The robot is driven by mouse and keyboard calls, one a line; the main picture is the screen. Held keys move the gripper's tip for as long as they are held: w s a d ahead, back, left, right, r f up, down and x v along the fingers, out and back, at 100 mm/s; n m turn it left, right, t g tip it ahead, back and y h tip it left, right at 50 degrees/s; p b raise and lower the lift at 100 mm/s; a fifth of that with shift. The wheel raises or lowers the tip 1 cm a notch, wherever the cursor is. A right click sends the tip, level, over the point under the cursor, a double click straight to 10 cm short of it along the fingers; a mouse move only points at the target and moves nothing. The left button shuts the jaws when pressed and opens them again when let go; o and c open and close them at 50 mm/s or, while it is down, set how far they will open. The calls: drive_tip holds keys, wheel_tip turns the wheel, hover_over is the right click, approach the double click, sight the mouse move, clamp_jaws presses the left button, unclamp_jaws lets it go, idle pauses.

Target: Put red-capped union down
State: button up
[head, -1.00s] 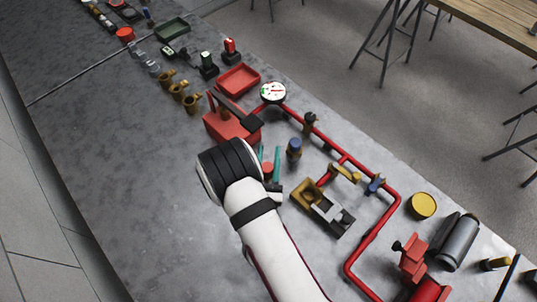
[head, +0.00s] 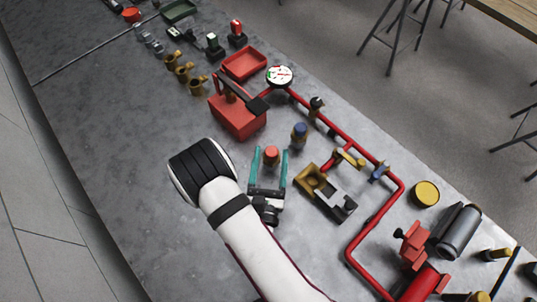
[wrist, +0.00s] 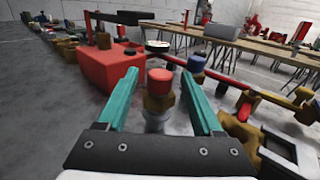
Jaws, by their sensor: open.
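The red-capped union (head: 271,154) stands upright on the grey bench, and its red cap and brass body show in the wrist view (wrist: 160,82). My gripper (head: 270,158) is open, with its teal fingers on either side of the union; the wrist view shows its fingers (wrist: 160,90) apart, with gaps between them and the union. The lower part of the union shows as a pale grey stem between the fingers; its foot is partly hidden by my gripper.
A blue-capped union (head: 299,133) stands close to the right. A red toolbox (head: 238,118) is behind, a red pipe run (head: 338,132) with a gauge (head: 279,75) lies to the right, and a brass-and-grey vise-like fixture (head: 326,193) is at the right. The bench at left is clear.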

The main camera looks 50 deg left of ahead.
drive_tip(key=v, duration=0.5)
drive_tip(key=shift+s+d, duration=0.15)
drive_tip(key=shift+s, duration=0.2)
drive_tip(key=shift+s+d, duration=0.35)
drive_tip(key=shift+d, duration=0.1)
